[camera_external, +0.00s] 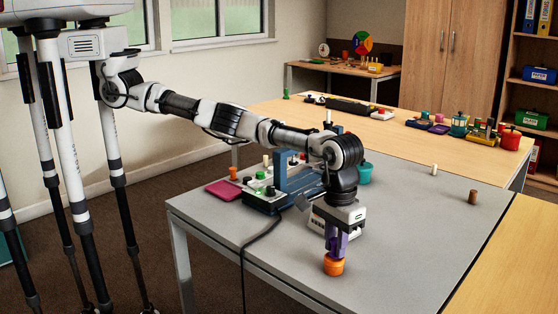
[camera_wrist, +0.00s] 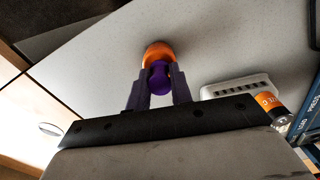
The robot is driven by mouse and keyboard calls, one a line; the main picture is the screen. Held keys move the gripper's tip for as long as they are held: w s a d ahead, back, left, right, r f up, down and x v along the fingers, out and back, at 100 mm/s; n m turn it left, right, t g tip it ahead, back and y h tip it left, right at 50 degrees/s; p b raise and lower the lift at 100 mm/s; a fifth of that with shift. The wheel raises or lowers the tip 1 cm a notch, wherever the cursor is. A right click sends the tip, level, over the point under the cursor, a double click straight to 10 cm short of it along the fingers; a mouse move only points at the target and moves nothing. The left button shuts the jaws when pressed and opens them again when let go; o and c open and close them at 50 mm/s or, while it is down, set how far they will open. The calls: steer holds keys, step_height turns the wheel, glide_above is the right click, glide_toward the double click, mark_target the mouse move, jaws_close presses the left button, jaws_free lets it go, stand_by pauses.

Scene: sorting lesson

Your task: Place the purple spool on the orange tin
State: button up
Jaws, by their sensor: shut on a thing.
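The orange tin (camera_external: 334,266) stands on the grey table near its front edge in the external view. It also shows beyond the fingers in the wrist view (camera_wrist: 158,50). My gripper (camera_external: 336,246) points down directly above the tin. Its fingers are shut on the purple spool (camera_wrist: 159,78), which sits between the fingertips in the wrist view. The spool appears in line with the tin, at or just above its top. I cannot tell whether the two touch. In the external view the fingers hide most of the spool.
A blue device (camera_external: 283,184) with a black cable stands behind and left of my gripper. A white slotted block (camera_wrist: 238,86) lies close to the tin. A teal cup (camera_external: 364,173) and a brown peg (camera_external: 473,197) stand farther back. The table's right front is clear.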

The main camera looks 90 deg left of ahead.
steer(key=shift+f, duration=0.15)
steer(key=o, duration=0.9)
step_height(320, 180, up, 12)
steer(key=shift+r+b, duration=0.2)
steer(key=shift+b, duration=1)
